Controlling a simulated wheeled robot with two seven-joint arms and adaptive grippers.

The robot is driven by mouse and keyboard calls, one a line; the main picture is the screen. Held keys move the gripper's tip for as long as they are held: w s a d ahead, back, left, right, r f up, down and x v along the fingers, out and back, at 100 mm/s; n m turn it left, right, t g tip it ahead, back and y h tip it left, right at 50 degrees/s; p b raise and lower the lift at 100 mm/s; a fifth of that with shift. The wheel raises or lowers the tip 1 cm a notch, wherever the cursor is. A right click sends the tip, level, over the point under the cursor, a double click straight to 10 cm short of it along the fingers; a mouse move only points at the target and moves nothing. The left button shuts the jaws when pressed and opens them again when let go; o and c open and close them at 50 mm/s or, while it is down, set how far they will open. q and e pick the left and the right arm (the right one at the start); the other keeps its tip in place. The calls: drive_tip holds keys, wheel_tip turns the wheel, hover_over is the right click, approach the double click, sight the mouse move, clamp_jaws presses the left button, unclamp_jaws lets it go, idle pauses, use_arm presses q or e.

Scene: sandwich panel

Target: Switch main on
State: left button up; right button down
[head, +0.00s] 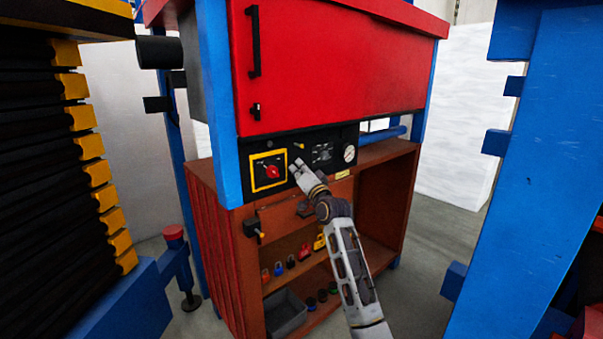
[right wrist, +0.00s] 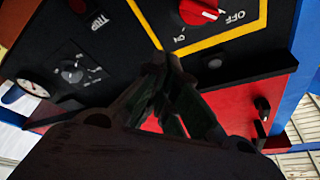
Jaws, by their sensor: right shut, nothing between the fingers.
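The main switch is a red rotary knob (head: 271,171) on a yellow-bordered plate at the left of the black control panel (head: 322,154). In the right wrist view the red knob (right wrist: 198,11) is partly cut off by the top edge. Its white mark appears on the side of the OFF label (right wrist: 235,17); the ON label (right wrist: 179,37) is to the left. My right gripper (head: 296,166) is shut and empty, just right of the yellow border. Its fingertips (right wrist: 163,58) show apart from the knob in the wrist view. My left gripper is out of view.
A round gauge (head: 349,154) and a smaller dial (right wrist: 72,73) share the panel. A red cabinet door (head: 330,65) is above, open shelves (head: 345,260) with padlocks and a grey bin below. Blue posts (head: 217,100) stand close by.

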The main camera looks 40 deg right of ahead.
sight(273, 172)
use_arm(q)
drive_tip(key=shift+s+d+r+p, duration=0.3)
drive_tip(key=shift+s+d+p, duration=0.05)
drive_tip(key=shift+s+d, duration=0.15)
use_arm(e)
drive_tip(key=w, duration=0.1)
drive_tip(key=w+a+f, duration=0.1)
drive_tip(key=w+a, duration=0.1)
drive_tip(key=shift+w+a+f, duration=0.1)
drive_tip(key=shift+w+f, duration=0.2)
drive_tip(key=shift+f, duration=0.1)
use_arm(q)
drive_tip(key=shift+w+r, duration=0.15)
use_arm(e)
drive_tip(key=shift+w, duration=0.1)
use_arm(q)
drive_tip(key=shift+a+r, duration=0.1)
